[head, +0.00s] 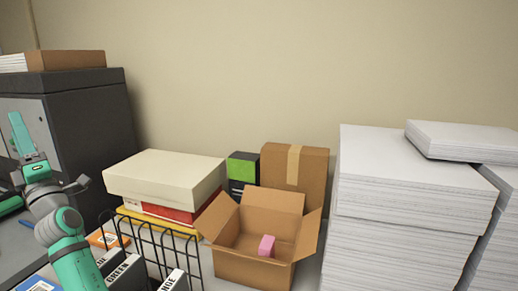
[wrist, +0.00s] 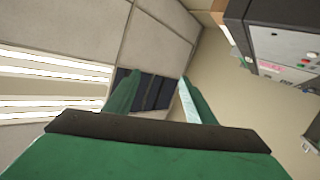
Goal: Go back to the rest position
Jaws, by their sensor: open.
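My gripper (wrist: 157,78) is open, with nothing between its two green fingers in the wrist view. The fingers point up toward the ceiling and are well apart. In the head view my gripper (head: 20,135) is at the far left, raised in front of the dark grey machine (head: 92,115), with its green fingers upward. It appears clear of the boxes. My arm rises from the bottom left of the head view.
An open cardboard box (head: 250,270) holds a pink block (head: 267,246). A black wire rack (head: 180,244) with labelled binders stands to its left. Behind are a cream box (head: 165,175) and a closed carton (head: 310,165). Tall paper stacks (head: 405,220) fill the right.

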